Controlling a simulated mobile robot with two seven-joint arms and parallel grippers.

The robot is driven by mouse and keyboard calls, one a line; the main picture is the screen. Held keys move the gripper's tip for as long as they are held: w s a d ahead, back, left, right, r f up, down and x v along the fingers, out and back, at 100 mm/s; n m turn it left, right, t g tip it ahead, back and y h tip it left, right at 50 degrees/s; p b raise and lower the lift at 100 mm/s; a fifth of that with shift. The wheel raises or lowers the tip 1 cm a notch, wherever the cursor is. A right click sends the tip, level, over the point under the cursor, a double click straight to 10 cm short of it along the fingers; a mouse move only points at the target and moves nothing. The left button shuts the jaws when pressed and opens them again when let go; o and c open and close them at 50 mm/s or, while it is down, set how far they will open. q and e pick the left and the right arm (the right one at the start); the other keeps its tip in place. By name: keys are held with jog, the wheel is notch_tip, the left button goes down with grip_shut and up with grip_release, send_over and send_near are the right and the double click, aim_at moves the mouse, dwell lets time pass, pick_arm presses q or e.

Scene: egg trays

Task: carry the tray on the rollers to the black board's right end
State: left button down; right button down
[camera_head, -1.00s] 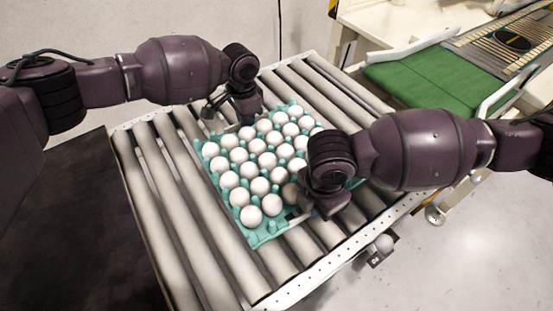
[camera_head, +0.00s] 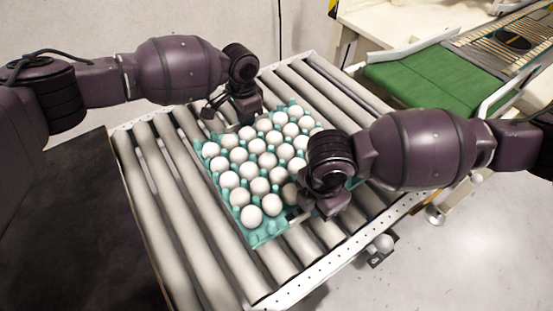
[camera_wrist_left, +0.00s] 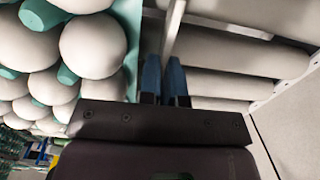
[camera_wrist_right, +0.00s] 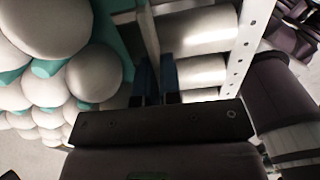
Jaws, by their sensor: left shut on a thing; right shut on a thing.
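A teal egg tray (camera_head: 262,237) filled with white eggs rests on the rollers of the conveyor (camera_head: 190,268). My left gripper (camera_head: 234,124) is at the tray's far left side, and its blue fingertips (camera_wrist_left: 165,82) are shut at a thin pale bar along the tray's edge. My right gripper (camera_head: 298,216) is at the near right side, shut at a similar pale bar; its fingertips (camera_wrist_right: 154,80) show in the right wrist view beside the teal edge. My right wrist hides part of the tray's right side. The black board (camera_head: 65,225) lies left of the rollers.
A metal frame rail (camera_head: 340,258) with holes edges the rollers on the near right. A green belt (camera_head: 430,80) and a pale bench (camera_head: 385,25) stand at the back right. Bare rollers lie on both sides of the tray. The visible board surface is clear.

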pick_arm(q)
jog(key=shift+w+a, duration=0.1)
